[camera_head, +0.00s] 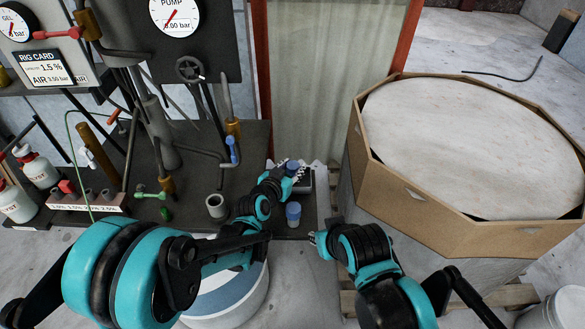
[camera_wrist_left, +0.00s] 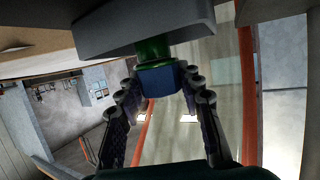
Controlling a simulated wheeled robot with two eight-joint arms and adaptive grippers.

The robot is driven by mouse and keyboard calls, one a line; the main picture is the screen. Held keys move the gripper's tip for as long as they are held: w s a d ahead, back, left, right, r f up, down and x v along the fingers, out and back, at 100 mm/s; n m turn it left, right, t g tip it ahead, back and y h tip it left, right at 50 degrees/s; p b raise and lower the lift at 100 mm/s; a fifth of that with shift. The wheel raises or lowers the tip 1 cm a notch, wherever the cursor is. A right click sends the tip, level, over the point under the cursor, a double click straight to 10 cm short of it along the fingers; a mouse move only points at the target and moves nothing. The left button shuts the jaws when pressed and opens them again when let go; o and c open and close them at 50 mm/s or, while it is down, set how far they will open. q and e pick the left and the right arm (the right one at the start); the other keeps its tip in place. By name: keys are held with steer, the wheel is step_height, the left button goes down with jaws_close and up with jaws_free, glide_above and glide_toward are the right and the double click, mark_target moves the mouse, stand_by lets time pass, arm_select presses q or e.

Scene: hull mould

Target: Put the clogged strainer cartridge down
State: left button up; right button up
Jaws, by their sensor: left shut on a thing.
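My left gripper (camera_head: 297,173) is at the right edge of the dark bench, shut on the clogged strainer cartridge (camera_head: 292,167), of which a blue end shows. In the left wrist view the blue cartridge (camera_wrist_left: 160,79) sits between the fingertips (camera_wrist_left: 160,84), with a green part against or close to a grey block (camera_wrist_left: 145,22). I cannot tell whether they touch. A second blue-capped cylinder (camera_head: 293,211) stands apart on the bench, nearer to me. My right gripper (camera_head: 316,239) is low beside the bench's right edge; its fingers are too small to read.
A small dark tray (camera_head: 306,181) lies by the left gripper. A grey cup (camera_head: 216,206), pipes and a valve wheel (camera_head: 190,68) stand on the bench to the left. A large octagonal carton (camera_head: 420,205) stands at the right. A white bucket (camera_head: 230,305) is below the bench front.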

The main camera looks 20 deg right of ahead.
arm_select(q)
steer(key=o, duration=1.2)
steer(key=shift+c, duration=0.2)
steer(key=shift+r+p, duration=0.25)
steer(key=shift+p, duration=0.1)
steer(key=s+a+r+n+g+y, duration=0.1)
steer(key=s+a+n+y, duration=0.1)
steer(key=s+a, duration=0.6)
steer(key=s+a+r+n+g+y+p, duration=0.1)
steer(key=s+a+r+n+y, duration=0.1)
steer(key=s+a, duration=0.7)
steer(key=s+a+r+n+g+y+p, duration=0.1)
steer(key=s+a, duration=0.8)
steer(key=a, duration=0.9)
steer(key=r+n+y, duration=0.1)
steer(key=n+y, duration=0.1)
steer(key=y, duration=0.1)
steer(key=shift+a+n+g+y, duration=0.2)
steer(key=shift+n+g+y, duration=0.1)
steer(key=shift+g+y, duration=0.1)
steer(key=shift+w+r, duration=0.1)
